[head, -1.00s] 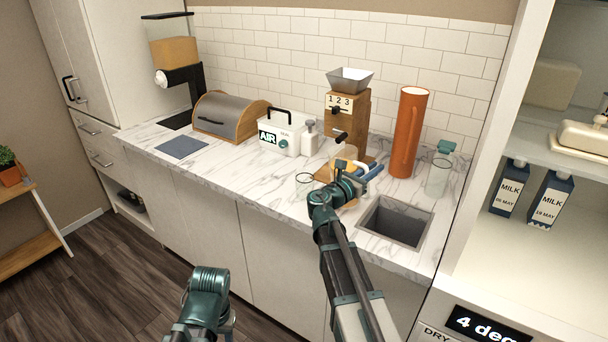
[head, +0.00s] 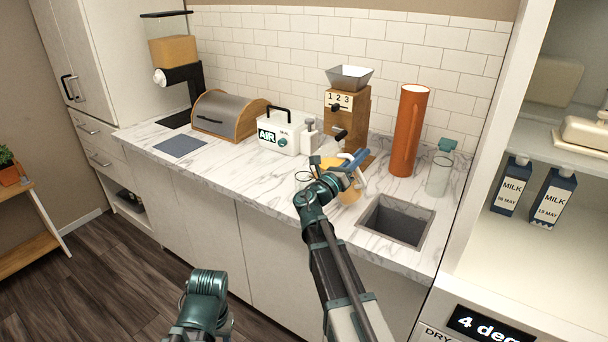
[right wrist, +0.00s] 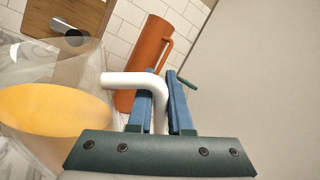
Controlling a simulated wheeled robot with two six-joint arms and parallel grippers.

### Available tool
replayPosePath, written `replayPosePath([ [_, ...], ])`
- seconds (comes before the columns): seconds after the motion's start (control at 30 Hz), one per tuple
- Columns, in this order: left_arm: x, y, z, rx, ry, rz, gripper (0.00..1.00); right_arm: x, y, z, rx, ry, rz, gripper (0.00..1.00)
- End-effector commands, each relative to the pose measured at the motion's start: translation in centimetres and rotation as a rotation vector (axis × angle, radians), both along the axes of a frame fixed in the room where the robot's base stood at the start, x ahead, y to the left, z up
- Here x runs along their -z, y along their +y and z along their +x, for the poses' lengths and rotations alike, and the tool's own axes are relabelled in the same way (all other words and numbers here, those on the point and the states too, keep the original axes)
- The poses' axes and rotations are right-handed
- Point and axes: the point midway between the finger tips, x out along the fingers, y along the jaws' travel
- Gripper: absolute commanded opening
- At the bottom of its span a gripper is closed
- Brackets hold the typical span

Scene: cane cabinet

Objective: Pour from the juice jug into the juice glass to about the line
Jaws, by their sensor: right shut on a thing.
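The juice jug (right wrist: 50,60) is clear, with orange juice in it and a white handle (right wrist: 135,80). In the right wrist view my right gripper (right wrist: 165,85) is shut on that handle. In the head view my right gripper (head: 350,172) and the jug are above the counter, left of the sink, with the jug tipped to the left. A thin clear rim (head: 303,176), seemingly the juice glass, shows just left of the jug; my wrist hides much of it. I cannot make out its line or its fill. My left arm shows low in the head view, but its gripper does not.
A grinder (head: 347,108) and a tall orange pitcher (head: 408,130) stand behind the jug. A sink (head: 396,220) and a clear jar with a teal top (head: 438,178) are to the right. A white AIR box (head: 281,135) stands back left. The counter's left front is clear.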

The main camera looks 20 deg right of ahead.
Motion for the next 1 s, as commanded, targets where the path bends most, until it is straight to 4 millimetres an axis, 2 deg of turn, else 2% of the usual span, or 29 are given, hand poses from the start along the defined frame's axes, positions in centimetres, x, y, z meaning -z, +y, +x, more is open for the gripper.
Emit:
replayPosePath([
  [1.0, 3.0, 0.0, 0.0, 0.000, 0.000, 0.000, 0.47, -1.5, 1.4, 0.8, 0.267, -0.023, -0.225, 0.00],
])
